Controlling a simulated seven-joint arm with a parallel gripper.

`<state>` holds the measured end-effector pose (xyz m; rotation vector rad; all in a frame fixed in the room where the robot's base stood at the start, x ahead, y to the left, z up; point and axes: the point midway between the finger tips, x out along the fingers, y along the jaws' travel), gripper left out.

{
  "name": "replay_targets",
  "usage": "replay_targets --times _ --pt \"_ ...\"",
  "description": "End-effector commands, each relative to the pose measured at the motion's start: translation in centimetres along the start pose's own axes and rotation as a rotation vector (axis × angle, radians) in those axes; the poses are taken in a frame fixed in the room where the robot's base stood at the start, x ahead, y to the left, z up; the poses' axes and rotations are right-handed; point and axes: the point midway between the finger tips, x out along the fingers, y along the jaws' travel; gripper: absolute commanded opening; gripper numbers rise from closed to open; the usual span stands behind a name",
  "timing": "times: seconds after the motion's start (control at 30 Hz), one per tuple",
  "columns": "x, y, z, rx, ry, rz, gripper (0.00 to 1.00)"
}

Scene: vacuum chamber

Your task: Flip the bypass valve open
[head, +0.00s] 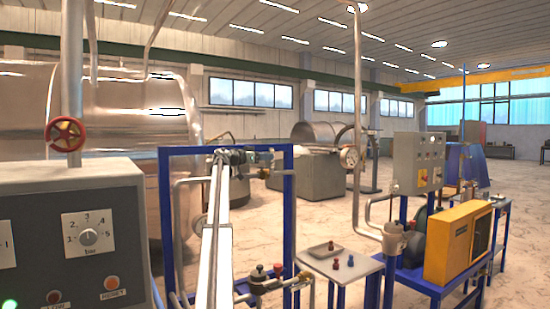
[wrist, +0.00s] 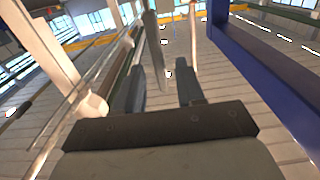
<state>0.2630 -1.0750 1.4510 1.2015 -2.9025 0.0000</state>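A pipe assembly with small valve fittings (head: 262,284) is at the lower middle of the head view, in front of the blue frame (head: 290,215). I cannot tell which part is the bypass valve. My gripper (head: 268,156) is high, at the frame's top bar, well above these fittings; it is small and dark there. In the wrist view my gripper (wrist: 164,85) has its two fingers apart. A grey bar (wrist: 154,50) shows beyond the gap; I see nothing clamped.
A grey control box (head: 45,235) fills the lower left. A red handwheel (head: 66,134) is on a pipe above it. A small table (head: 345,268) with a tray (head: 322,253) and small knobs is at right, beside a yellow machine (head: 455,245). A blue post (wrist: 262,75) passes close at right in the wrist view.

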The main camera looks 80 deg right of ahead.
Motion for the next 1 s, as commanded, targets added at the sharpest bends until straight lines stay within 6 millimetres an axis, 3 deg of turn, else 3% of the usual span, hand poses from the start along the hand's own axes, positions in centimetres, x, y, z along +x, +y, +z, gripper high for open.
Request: replay_targets --times 0.1,0.3,0.8,1.0 --pt "2.1 -0.1 -0.1 0.0 0.0 0.001 0.38" --pt "4.3 -0.1 -0.1 0.0 0.0 -0.001 0.38" --pt "5.4 0.0 0.0 0.0 0.0 -0.001 0.38" --pt "5.4 0.0 0.0 0.0 0.0 -0.001 0.19"
